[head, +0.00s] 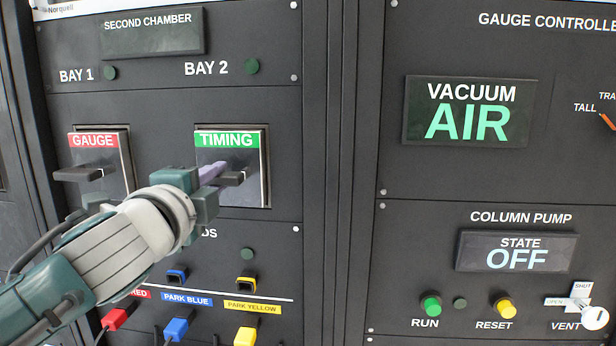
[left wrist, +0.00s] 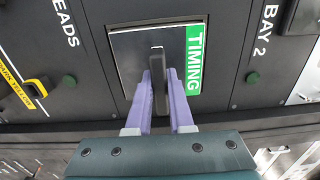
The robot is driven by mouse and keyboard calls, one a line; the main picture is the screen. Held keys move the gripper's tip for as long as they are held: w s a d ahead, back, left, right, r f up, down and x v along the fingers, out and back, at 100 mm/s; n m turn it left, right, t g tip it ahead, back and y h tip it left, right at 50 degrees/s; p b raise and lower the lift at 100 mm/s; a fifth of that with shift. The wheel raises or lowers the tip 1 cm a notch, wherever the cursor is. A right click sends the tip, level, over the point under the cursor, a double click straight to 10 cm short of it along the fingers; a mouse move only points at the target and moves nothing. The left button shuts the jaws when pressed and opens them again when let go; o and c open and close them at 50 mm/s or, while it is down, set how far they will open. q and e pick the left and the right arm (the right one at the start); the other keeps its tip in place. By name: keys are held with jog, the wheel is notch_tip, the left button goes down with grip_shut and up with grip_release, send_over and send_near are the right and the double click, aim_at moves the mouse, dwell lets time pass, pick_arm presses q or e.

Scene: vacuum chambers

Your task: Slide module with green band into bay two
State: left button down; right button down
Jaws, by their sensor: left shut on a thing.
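The module with the green band (head: 226,140), marked TIMING, sits in the bay under the BAY 2 label, with its face close to the panel. In the left wrist view its metal face (left wrist: 133,62) and green band (left wrist: 194,60) fill the upper middle. My left gripper (head: 222,175) is shut on the module's dark handle, which shows between the purple fingers (left wrist: 158,82). How deep the module sits is hard to tell. My right gripper is in neither view.
A module with a red GAUGE band (head: 93,141) sits in bay one to the left. Below are coloured leads, including a blue plug (head: 176,329) and a yellow plug (head: 245,336). To the right are a VACUUM display (head: 470,112) reading AIR and a pump panel (head: 516,251) reading OFF.

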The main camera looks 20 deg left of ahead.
pick_arm(q)
jog(key=c, duration=0.7)
grip_release()
jog(key=shift+f, duration=0.1)
jog(key=shift+p+v, duration=0.4)
jog(key=shift+v, duration=0.7)
jog(key=shift+p+v, duration=0.3)
jog(key=shift+v, duration=1.6)
